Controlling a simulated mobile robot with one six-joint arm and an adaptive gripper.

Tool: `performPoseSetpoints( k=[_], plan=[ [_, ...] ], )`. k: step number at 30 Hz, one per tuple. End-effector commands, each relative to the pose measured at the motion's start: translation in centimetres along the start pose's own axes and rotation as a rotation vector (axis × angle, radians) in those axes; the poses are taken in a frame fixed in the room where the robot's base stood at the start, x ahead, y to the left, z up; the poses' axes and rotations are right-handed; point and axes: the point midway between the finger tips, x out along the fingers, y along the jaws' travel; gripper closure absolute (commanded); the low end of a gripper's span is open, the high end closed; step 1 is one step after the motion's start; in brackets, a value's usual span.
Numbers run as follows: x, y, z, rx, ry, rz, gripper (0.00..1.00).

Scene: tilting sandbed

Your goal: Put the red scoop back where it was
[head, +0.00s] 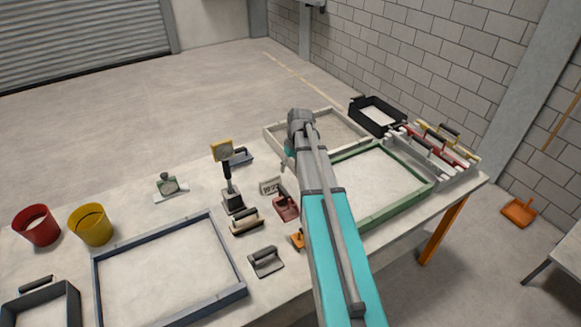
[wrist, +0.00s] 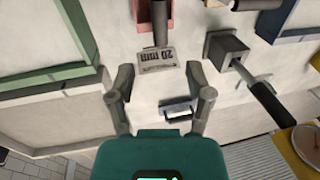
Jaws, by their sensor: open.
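The red scoop (head: 286,207) lies on the table left of my arm in the head view, its dark handle towards a small printed card (head: 270,186). In the wrist view the red scoop (wrist: 141,13) is at the top edge, partly cut off, with its handle pointing at the card (wrist: 157,60). My gripper (wrist: 160,73) is open and empty, its fingers spread on either side of the card's near side. It is above the table and apart from the scoop.
A green-framed tray (head: 385,208) and a rack of red and yellow tools (head: 468,174) are right. A blue-framed tray (head: 243,291) is front left.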

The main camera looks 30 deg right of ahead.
Motion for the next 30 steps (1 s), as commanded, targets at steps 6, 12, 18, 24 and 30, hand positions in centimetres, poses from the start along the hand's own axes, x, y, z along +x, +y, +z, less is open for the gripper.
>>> performPoseSetpoints(
  k=[6,12,18,24,30],
  plan=[
    [0.0,0.0,0.0,0.0,0.0,0.0,0.34],
    [0.1,-0.2,0.1,0.0,-0.001,0.001,0.34],
    [0.6,-2.8,1.2,0.001,-0.007,0.018,0.34],
    [1.8,-8.4,4.0,0.006,-0.019,0.06,0.34],
    [3.1,-14.7,8.0,0.016,-0.024,0.116,0.34]
  ],
)
